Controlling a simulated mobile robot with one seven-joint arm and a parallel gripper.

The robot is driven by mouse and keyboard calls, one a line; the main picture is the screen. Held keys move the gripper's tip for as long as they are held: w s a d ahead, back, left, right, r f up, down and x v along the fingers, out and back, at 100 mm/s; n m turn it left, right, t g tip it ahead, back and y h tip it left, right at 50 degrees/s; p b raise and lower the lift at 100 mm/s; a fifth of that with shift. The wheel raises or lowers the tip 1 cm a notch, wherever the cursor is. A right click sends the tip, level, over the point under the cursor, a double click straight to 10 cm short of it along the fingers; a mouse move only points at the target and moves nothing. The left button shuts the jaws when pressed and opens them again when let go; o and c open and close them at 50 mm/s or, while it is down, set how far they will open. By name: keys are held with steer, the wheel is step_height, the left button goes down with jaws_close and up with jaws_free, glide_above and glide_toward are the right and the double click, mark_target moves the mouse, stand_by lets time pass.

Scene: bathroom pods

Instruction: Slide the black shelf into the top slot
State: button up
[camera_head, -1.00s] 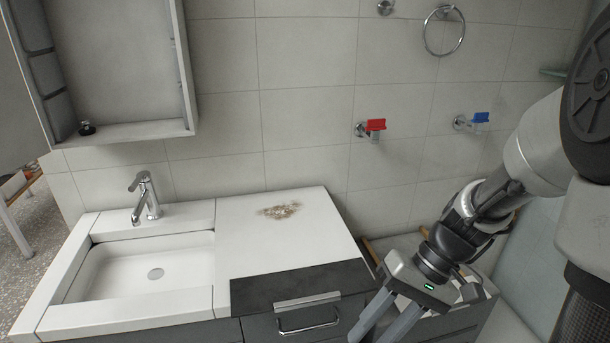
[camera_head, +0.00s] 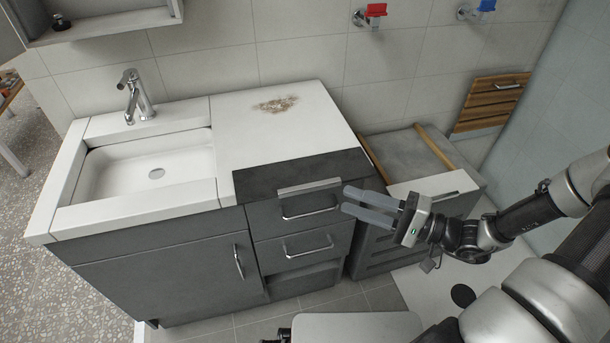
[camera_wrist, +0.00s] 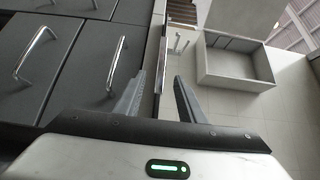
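The black shelf (camera_head: 290,168) lies level at the front of the white countertop, above the grey drawer fronts. A light metal strip (camera_head: 309,187) runs along its front edge. My gripper (camera_head: 344,199) is open and empty, with its two fingers pointing left towards the right end of that strip. In the wrist view, my gripper (camera_wrist: 160,78) shows both fingers apart, with a thin upright edge visible between them. I cannot tell whether a finger touches the shelf. The top slot itself is not clearly visible.
Below the shelf are two grey drawers with bar handles (camera_head: 310,211) and (camera_head: 309,249). A sink (camera_head: 150,165) is left. A grey cabinet (camera_head: 415,148) with wooden strips stands right, behind my gripper. A wall cabinet (camera_wrist: 235,65) shows in the wrist view.

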mark_target(314, 189)
steer(key=x, duration=0.5)
steer(key=shift+a, duration=0.15)
steer(key=shift+s+b+x, duration=0.2)
steer(key=shift+b+x, duration=0.3)
steer(key=shift+x, duration=2.25)
steer(key=shift+a+r, duration=0.1)
steer(key=shift+r, duration=0.05)
steer(key=shift+c, duration=0.2)
jaws_close()
